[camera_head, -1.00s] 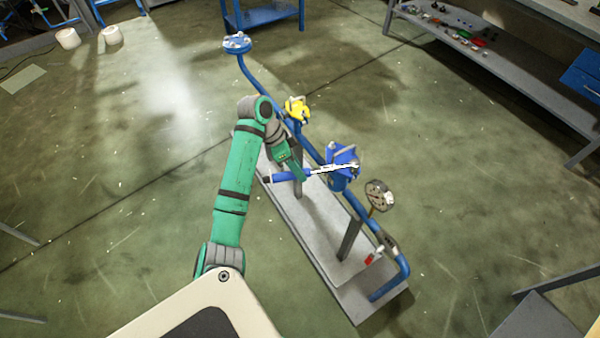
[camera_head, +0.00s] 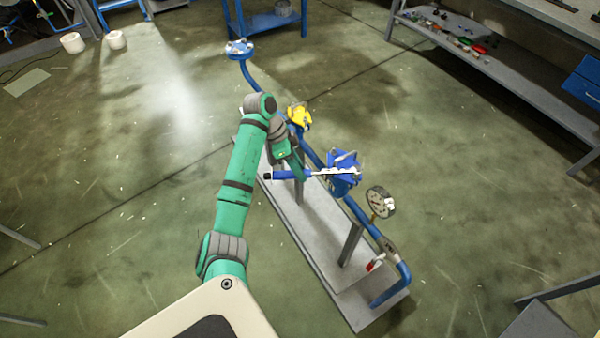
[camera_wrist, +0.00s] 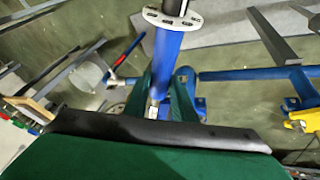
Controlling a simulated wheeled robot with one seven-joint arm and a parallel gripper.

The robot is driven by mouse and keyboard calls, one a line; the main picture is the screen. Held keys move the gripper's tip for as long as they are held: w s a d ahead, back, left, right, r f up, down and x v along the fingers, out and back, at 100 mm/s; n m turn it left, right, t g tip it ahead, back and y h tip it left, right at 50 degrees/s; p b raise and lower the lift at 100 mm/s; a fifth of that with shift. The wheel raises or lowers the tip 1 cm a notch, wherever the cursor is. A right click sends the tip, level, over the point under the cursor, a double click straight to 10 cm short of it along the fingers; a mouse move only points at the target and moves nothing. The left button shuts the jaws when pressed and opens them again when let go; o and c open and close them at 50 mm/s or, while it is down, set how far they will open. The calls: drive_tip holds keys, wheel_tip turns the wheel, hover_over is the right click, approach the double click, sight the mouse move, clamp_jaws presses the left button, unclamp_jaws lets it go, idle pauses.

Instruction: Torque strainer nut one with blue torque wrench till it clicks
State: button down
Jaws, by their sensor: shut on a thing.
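The blue torque wrench (camera_head: 290,175) lies nearly level across the picture in the head view, its pale shaft reaching right to the blue strainer (camera_head: 342,182). My gripper (camera_head: 302,174) is shut on its blue handle, partly hidden by my arm. In the wrist view the blue handle (camera_wrist: 168,58) stands between the two green fingers of my gripper (camera_wrist: 166,92). The wrench head is at the strainer's top; I cannot tell whether it sits on a nut, or which nut is number one.
A yellow valve (camera_head: 299,115) sits on the blue pipe behind the strainer. A round gauge (camera_head: 380,202) stands to its right. The grey stand (camera_head: 300,235) carries the pipework. A shelf (camera_head: 480,75) with small parts is at the back right. Open floor surrounds the stand.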

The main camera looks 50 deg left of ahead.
drive_tip(key=shift+w+a+m, duration=0.3)
drive_tip(key=shift+a, duration=0.15)
drive_tip(key=shift+d, duration=0.1)
drive_tip(key=shift+s+d+n, duration=0.7)
drive_tip(key=shift+s+d, duration=0.1)
drive_tip(key=shift+s+d+n+t+y, duration=0.25)
drive_tip(key=shift+d+n, duration=0.25)
drive_tip(key=shift+d, duration=0.3)
drive_tip(key=shift+s+d+n+t+y, duration=0.15)
drive_tip(key=shift+s+d+n+t, duration=0.1)
drive_tip(key=shift+d+n, duration=0.4)
drive_tip(key=shift+d, duration=0.15)
